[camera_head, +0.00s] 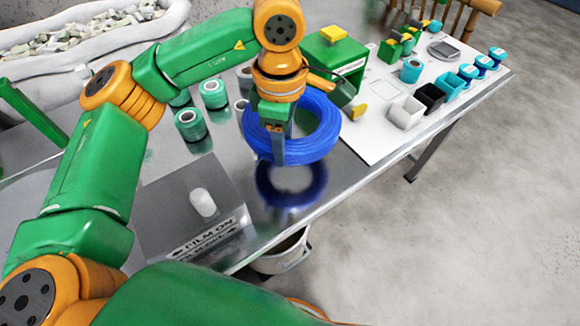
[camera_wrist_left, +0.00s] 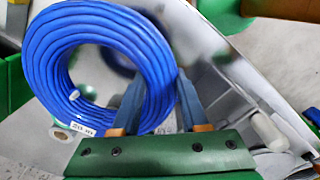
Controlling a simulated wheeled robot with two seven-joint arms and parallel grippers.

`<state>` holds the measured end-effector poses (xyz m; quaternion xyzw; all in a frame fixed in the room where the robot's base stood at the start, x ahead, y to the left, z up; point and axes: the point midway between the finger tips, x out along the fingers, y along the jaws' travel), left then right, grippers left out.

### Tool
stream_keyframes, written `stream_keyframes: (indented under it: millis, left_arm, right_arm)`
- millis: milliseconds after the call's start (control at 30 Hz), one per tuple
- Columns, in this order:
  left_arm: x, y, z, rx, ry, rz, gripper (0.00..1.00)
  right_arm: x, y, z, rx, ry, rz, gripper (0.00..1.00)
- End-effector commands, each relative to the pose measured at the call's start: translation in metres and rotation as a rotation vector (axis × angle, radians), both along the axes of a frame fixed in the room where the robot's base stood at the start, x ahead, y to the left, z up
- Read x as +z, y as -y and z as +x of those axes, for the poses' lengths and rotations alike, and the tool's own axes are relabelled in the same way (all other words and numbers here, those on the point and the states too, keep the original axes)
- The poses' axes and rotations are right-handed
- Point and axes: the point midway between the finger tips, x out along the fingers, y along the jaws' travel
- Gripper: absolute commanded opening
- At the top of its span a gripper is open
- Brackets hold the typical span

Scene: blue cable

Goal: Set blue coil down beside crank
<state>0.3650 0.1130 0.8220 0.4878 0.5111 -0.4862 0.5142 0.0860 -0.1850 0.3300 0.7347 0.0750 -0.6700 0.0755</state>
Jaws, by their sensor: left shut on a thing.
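The blue coil (camera_head: 320,140) is a thick ring of blue cable. My left gripper (camera_head: 279,152) is shut on the near-left part of its ring and holds it above the shiny metal table, with its reflection below. In the left wrist view the coil (camera_wrist_left: 52,62) fills the upper left, a small white label on its lower edge, and my left gripper (camera_wrist_left: 160,85) has its fingers at its right side. A white cylindrical handle (camera_head: 203,203), perhaps the crank's, stands on a grey plate to the left; it also shows in the wrist view (camera_wrist_left: 268,131). My right gripper is out of view.
Several green rolls (camera_head: 190,125) stand behind and left of the coil. A green box machine (camera_head: 335,60) with yellow parts is behind it. A white mat (camera_head: 375,140) with small bins lies to the right. Bare metal table (camera_head: 250,215) lies between coil and plate.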

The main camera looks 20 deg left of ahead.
Motion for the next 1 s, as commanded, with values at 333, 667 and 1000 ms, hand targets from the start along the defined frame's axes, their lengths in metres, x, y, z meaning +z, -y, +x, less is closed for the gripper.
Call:
stream_keyframes:
  millis: [333,667,1000]
  left_arm:
    - [-0.059,0.0,-0.001,-0.001,-0.002,0.0,0.0]
    - [-0.081,0.0,0.0,-0.001,0.002,-0.001,0.0]
    - [-0.084,0.0,0.0,-0.002,0.0,0.0,0.74]
  right_arm:
    - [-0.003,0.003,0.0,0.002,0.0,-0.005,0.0]
    - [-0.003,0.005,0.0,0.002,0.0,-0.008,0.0]
    - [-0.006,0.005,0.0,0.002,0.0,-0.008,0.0]
